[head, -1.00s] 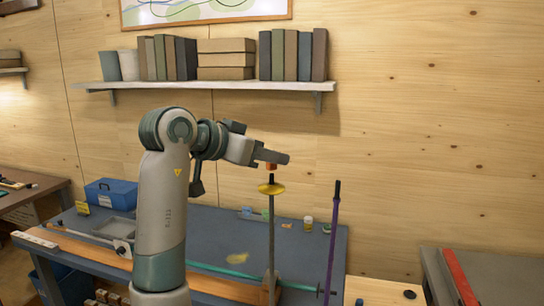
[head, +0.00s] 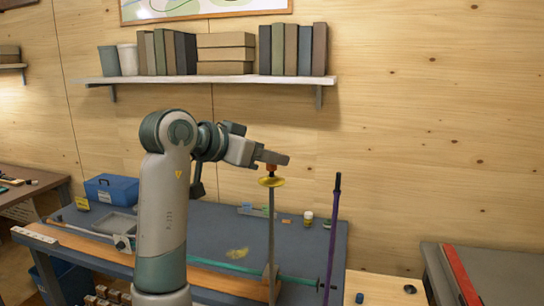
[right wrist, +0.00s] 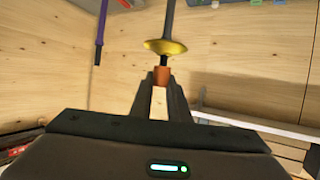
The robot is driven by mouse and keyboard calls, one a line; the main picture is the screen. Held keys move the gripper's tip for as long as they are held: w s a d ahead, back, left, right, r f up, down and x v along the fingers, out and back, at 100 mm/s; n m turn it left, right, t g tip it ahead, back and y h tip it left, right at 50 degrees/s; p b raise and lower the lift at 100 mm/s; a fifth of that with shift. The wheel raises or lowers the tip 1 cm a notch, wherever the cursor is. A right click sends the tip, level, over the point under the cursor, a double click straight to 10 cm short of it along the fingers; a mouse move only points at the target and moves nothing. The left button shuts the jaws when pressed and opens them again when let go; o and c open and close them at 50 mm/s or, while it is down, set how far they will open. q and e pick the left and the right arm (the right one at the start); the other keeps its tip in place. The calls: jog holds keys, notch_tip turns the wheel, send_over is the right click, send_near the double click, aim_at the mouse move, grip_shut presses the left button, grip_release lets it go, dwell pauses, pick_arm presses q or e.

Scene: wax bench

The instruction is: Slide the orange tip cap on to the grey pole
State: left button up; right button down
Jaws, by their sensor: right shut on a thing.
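The grey pole (head: 271,225) stands upright at the bench's front, with a yellow disc (head: 271,182) around it just below its dark tip. The orange tip cap (head: 271,167) is directly above that tip. My right gripper (right wrist: 162,84) is shut on the cap, whose orange body (right wrist: 162,76) shows between the fingertips in the right wrist view. There the dark tip meets the cap, with the yellow disc (right wrist: 165,46) close by. I cannot tell how far the tip is inside the cap. My left gripper is out of view.
A purple pole (head: 333,230) stands to the right of the grey pole. A blue box (head: 111,190) and small jars are on the bench (head: 215,225). A shelf (head: 210,80) with books is on the wall behind. Air around the gripper is clear.

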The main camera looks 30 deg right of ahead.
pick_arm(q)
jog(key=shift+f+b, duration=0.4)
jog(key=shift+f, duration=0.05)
pick_arm(e)
jog(key=shift+f, duration=0.75)
jog(key=c, duration=1.6)
grip_release()
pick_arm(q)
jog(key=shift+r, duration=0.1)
